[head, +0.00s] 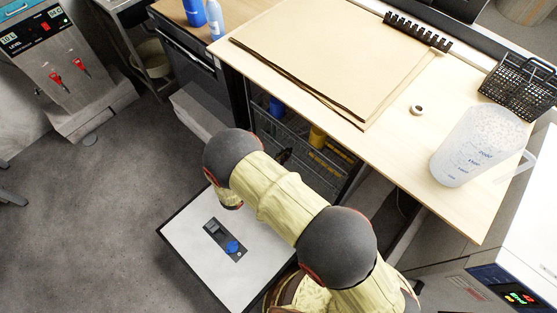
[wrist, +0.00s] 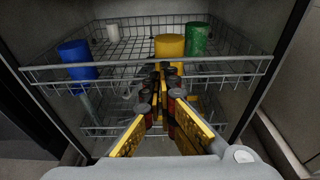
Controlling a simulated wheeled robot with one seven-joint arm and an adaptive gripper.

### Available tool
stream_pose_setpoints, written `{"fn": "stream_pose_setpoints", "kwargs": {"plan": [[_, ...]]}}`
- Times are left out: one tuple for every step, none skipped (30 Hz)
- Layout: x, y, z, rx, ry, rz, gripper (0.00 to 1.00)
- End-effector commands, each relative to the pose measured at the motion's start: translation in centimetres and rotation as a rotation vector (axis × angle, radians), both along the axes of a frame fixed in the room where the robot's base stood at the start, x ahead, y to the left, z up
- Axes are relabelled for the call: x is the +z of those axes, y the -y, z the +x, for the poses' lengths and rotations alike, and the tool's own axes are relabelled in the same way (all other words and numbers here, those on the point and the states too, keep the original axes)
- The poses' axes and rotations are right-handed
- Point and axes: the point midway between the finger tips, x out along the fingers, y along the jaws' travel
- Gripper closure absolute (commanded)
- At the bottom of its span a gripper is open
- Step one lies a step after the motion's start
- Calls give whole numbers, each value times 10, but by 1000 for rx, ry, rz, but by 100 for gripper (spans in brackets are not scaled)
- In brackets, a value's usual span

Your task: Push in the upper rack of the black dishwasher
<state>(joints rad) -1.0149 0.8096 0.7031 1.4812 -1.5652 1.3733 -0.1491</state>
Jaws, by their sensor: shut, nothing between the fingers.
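The upper rack (wrist: 230,68) is a grey wire basket inside the dark dishwasher cavity in the wrist view. It holds a blue cup (wrist: 77,60), a yellow cup (wrist: 169,47), a green cup (wrist: 197,38) and a small white cup (wrist: 113,33). My gripper (wrist: 163,75) is shut and empty, with its tips at the middle of the rack's front rail; I cannot tell whether they touch. In the head view the rack (head: 300,142) shows beneath the counter, partly behind my arm. The dishwasher door (head: 190,240) lies open and lowered, with a blue-capped dispenser (head: 232,247).
A lower rack (wrist: 105,130) sits below the upper one. The wooden counter (head: 470,190) overhangs the dishwasher and carries boards (head: 330,55), a clear jug (head: 475,147) and a black basket (head: 517,87). Grey floor (head: 90,220) is clear at left.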

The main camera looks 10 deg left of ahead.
Motion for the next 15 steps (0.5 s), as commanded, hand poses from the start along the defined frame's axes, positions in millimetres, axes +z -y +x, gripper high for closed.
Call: {"fn": "stream_pose_setpoints", "kwargs": {"plan": [[-4,7,9,-4,0,0,100],[-5,10,14,-4,0,0,100],[-7,13,21,-3,0,0,100],[-8,16,25,-4,0,-1,100],[-9,19,29,-3,0,-1,100],[-10,22,35,-3,0,-1,100],[-11,24,38,-3,0,-1,100],[-12,26,42,-3,-1,-1,100],[-12,28,46,-2,-1,-1,100],[-13,30,49,-2,-1,-1,100],[-13,31,51,-2,-1,-1,100],[-14,32,54,-1,-1,-2,100],[-14,33,55,-1,-1,-2,100],[-14,34,57,0,-1,-2,100],[-14,35,58,0,-1,-2,100]]}}
